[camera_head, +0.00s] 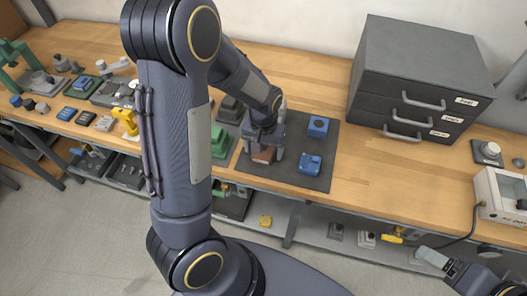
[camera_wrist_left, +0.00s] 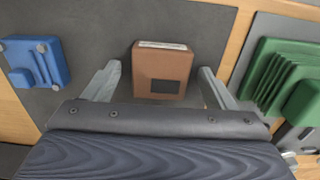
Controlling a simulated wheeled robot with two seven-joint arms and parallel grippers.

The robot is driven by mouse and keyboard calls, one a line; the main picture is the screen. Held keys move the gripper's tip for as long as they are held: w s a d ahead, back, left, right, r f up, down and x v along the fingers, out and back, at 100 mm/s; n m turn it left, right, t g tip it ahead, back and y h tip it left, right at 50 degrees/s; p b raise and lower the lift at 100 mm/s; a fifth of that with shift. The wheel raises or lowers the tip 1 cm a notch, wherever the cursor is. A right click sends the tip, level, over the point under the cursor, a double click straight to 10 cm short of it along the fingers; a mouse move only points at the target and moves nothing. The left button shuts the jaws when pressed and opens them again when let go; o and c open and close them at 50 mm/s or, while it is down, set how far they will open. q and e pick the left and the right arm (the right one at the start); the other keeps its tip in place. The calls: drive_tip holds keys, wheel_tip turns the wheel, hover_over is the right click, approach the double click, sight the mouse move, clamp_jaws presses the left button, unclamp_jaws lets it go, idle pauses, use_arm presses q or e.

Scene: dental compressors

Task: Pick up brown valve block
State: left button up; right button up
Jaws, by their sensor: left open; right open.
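The brown valve block (camera_wrist_left: 163,72) lies on the dark mat, between the two fingers of my left gripper (camera_wrist_left: 160,80) in the left wrist view. Gaps show on both sides, so the fingers look apart from it. In the head view my left gripper (camera_head: 264,147) reaches down over the brown block (camera_head: 264,156), which is partly hidden by the gripper. My left gripper is open. My right gripper (camera_head: 432,257) is at the lower right of the head view, off the bench's front edge, away from the block.
Blue blocks (camera_head: 310,163) and (camera_head: 318,126) lie on the mat (camera_head: 316,181) right of my left gripper. A green finned block (camera_wrist_left: 278,70) is on the other side. A dark drawer cabinet (camera_head: 415,75) stands at the back right. The bench (camera_head: 385,165) is clear before it.

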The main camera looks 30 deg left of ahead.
use_arm(q)
drive_tip(key=c, duration=1.2)
